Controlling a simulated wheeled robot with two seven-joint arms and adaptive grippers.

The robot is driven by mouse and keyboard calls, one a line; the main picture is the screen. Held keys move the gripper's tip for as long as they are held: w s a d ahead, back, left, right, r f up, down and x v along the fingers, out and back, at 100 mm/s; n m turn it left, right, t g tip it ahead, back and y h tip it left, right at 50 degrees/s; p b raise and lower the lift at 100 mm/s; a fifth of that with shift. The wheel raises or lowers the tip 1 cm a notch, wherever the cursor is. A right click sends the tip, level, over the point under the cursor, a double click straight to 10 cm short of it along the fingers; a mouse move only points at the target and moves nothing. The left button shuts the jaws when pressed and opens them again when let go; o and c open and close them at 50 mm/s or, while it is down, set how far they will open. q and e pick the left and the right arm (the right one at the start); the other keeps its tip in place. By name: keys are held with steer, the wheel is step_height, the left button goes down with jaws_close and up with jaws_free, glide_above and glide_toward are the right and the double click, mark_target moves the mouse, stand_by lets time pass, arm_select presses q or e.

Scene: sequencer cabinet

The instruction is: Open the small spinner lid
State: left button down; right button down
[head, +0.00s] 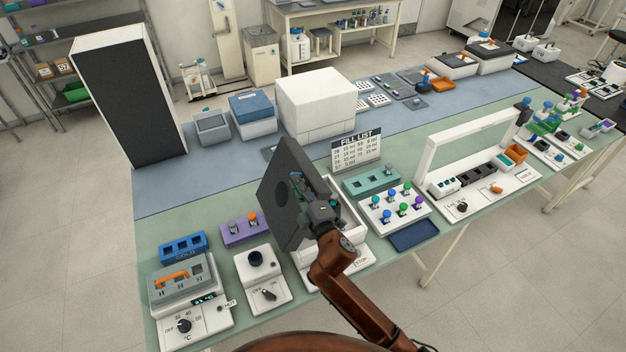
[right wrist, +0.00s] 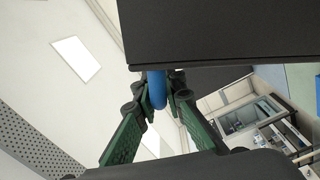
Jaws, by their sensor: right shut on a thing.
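The small spinner lid (head: 279,190) is a dark grey panel that stands raised and steeply tilted over the white spinner body (head: 352,262). In the right wrist view the lid (right wrist: 225,32) is a dark slab across the top, with a blue handle (right wrist: 156,88) at its edge. My right gripper (head: 298,182) is at the lid's right side in the head view. In the right wrist view its green fingers (right wrist: 158,100) are shut on the blue handle. My gripper and arm hide part of the spinner body and its inside. My left gripper is not in view.
A white knob box (head: 262,277) stands left of the spinner. A teal rack (head: 370,181), a white rack of coloured tubes (head: 395,208) and a dark blue tray (head: 414,235) stand to its right. The fill list sign (head: 356,150) and a white box (head: 315,105) are behind.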

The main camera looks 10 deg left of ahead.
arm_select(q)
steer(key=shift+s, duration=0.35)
arm_select(e)
steer(key=s+a+n, duration=0.3)
steer(key=s+a, duration=0.3)
steer(key=a, duration=0.1)
steer(key=shift+a+n, duration=0.2)
steer(key=shift+n, duration=0.2)
steer(key=shift+r, duration=0.1)
steer(key=c, duration=2.1)
jaws_free()
steer(key=shift+o, duration=0.4)
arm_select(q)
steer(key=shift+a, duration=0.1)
